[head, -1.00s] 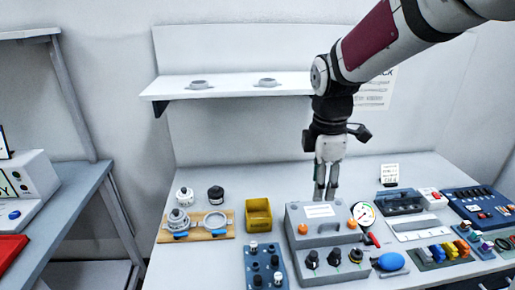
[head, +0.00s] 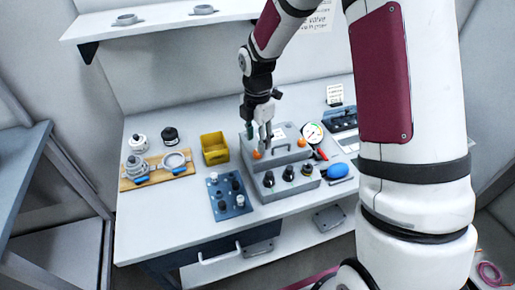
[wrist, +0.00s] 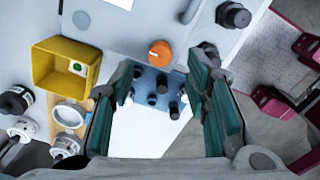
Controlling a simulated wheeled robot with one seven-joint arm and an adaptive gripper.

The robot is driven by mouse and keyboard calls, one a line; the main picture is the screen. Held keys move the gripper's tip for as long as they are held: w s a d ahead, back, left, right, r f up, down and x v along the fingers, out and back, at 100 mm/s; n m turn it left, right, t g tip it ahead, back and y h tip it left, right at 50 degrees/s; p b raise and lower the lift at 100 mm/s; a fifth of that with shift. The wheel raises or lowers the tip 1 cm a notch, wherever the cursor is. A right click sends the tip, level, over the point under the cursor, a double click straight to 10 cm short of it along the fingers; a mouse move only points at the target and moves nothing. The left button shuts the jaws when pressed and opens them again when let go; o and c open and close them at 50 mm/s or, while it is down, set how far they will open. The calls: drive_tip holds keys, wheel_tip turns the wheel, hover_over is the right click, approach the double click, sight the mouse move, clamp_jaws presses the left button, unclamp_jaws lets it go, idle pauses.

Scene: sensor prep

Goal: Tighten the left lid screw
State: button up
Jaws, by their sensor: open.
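The grey box (head: 267,166) stands on the bench with a hinged-looking lid and handle on top. The left lid screw, an orange knob (head: 257,154), sits at the lid's left front; it also shows in the wrist view (wrist: 160,53). The right orange screw (head: 302,142) is at the lid's right. My gripper (head: 265,144) is open, fingers pointing down beside the left screw. In the wrist view its teal pads (wrist: 165,95) are wide apart with nothing between them; the left screw lies just beyond the fingertips. I cannot tell the exact height gap.
A yellow bin (head: 214,149) stands left of the box, and a blue knob panel (head: 229,197) in front of it. Black knobs (head: 289,173) line the box front. A gauge (head: 312,132) and blue oval (head: 338,171) are at right. A wooden tray (head: 128,184) is far left.

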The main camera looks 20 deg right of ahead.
sight(257, 154)
drive_tip(key=shift+f, duration=2.35)
clamp_jaws()
